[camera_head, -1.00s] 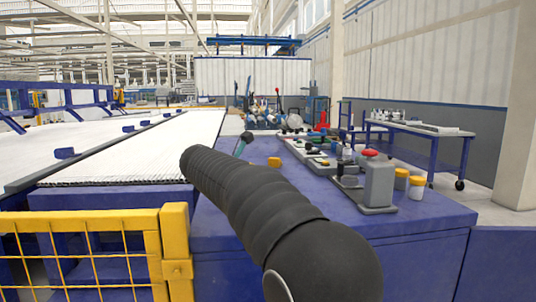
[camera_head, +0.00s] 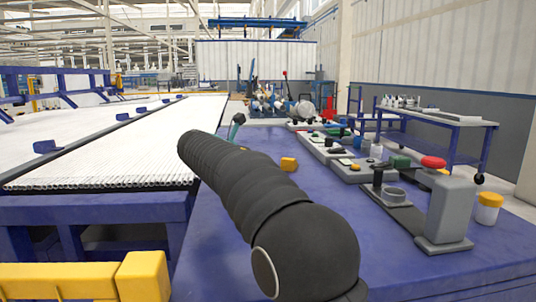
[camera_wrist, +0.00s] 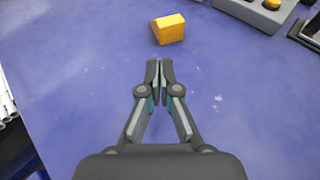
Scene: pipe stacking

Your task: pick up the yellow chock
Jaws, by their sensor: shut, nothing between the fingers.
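The yellow chock (camera_wrist: 168,29) is a small block with a slanted side, lying on the blue tabletop (camera_wrist: 90,85). In the wrist view it is above the fingertips, slightly right of centre, with a gap of bare table between. My gripper (camera_wrist: 159,64) is shut and empty, its two fingertips together. In the head view the chock (camera_head: 288,164) lies on the table to the right of my black arm, clear of other things. In that view my arm hides most of the gripper, and only a teal and dark part (camera_head: 237,122) shows past it.
Grey control units (camera_head: 362,170) and a grey block with a red knob (camera_head: 450,205) line the table's right side. White pipes (camera_head: 100,175) fill the rack at left. A yellow fence (camera_head: 140,277) is at lower left.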

